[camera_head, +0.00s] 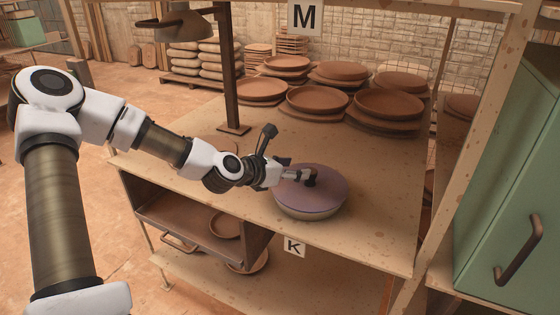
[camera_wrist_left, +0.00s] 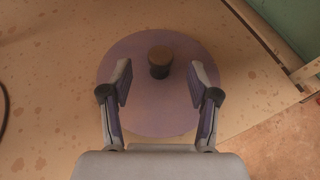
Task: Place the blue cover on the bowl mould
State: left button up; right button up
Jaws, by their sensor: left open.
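The cover (camera_head: 322,188) is a round purple-blue lid with a dark knob. It sits on a pale bowl mould (camera_head: 310,213) on the wooden table, and only the mould's lower side shows under its rim. My left gripper (camera_head: 304,177) reaches in from the left at the knob. In the left wrist view, the cover (camera_wrist_left: 140,115) lies below the open left gripper (camera_wrist_left: 160,80), and the knob (camera_wrist_left: 159,60) stands between and slightly beyond the fingertips, with a gap on each side. My right gripper is not in view.
Stacked terracotta dishes (camera_head: 317,99) fill the back of the table (camera_head: 385,200). A dark lamp post (camera_head: 232,80) stands behind my left arm. A green cabinet (camera_head: 510,180) is at the right. The table around the mould is clear, with its front edge close by.

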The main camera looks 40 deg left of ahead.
pick_arm(q)
jog(key=d+r+p+v, duration=0.1)
jog(key=p+v, duration=0.4)
jog(key=p, duration=0.2)
jog(key=m+g, duration=0.4)
jog(key=m, duration=0.4)
send_near(289, 206)
jog(key=shift+y, duration=0.3)
jog(key=x, duration=0.4)
jog(key=shift+w+d+f, duration=0.1)
jog(key=shift+d, duration=0.15)
jog(key=s+d+f+m+g, duration=0.4)
jog(key=s+d+f+m, duration=0.3)
jog(key=s+f+m, duration=0.3)
jog(key=s+d+f+m+g+y, duration=0.1)
jog(key=s+d+f+m+g, duration=0.4)
jog(key=s+f+m, duration=0.5)
jog(key=s+d+m, duration=0.1)
jog(key=s+m, duration=0.2)
jog(key=m, duration=0.2)
jog(key=shift+d+m, duration=0.35)
jog(key=shift+m, duration=0.05)
jog(key=shift+y, duration=0.3)
